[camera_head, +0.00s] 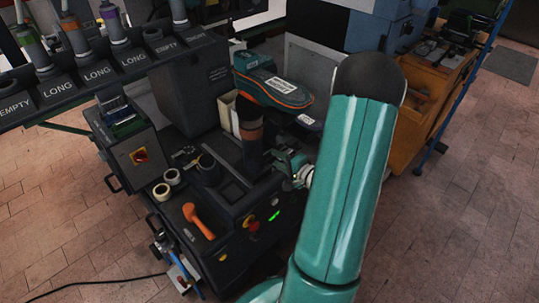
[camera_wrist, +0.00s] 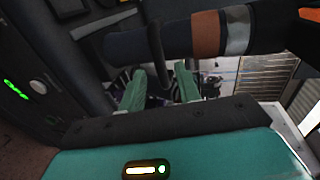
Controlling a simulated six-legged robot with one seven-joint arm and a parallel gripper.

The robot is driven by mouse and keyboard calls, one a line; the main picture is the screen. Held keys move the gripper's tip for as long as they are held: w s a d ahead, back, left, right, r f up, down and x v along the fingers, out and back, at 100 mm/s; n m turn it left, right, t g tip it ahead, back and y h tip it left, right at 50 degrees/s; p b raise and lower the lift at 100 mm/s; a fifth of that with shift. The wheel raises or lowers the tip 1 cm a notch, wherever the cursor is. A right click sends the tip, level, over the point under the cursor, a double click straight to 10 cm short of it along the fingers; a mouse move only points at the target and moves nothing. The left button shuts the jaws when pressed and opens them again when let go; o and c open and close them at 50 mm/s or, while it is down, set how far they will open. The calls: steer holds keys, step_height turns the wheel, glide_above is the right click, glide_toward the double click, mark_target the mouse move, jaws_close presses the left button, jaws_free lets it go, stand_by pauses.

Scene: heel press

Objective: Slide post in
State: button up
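The post (camera_head: 250,127) is dark with a brown band and a grey band, and stands in the middle of the black machine (camera_head: 240,215) in the head view. In the wrist view the post (camera_wrist: 206,33) runs across the top of the picture. A dark bar (camera_wrist: 156,45) reaches down from it between my fingers. My gripper (camera_wrist: 160,78) has its two green fingers apart, with visible gaps beside the bar. In the head view my gripper (camera_head: 287,166) is just right of the post's lower part, partly hidden by my arm. The post's lower end is hard to see.
A shoe-shaped piece (camera_head: 272,84) with a white label sits behind the post. A rack (camera_head: 95,72) with slots marked EMPTY and LONG is at upper left. An orange-handled tool (camera_head: 198,220) and rings (camera_head: 167,182) lie on the machine's front. An orange cabinet (camera_head: 437,90) stands right.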

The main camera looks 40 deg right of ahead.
mark_target(269, 153)
steer(key=x, duration=0.5)
jaws_close()
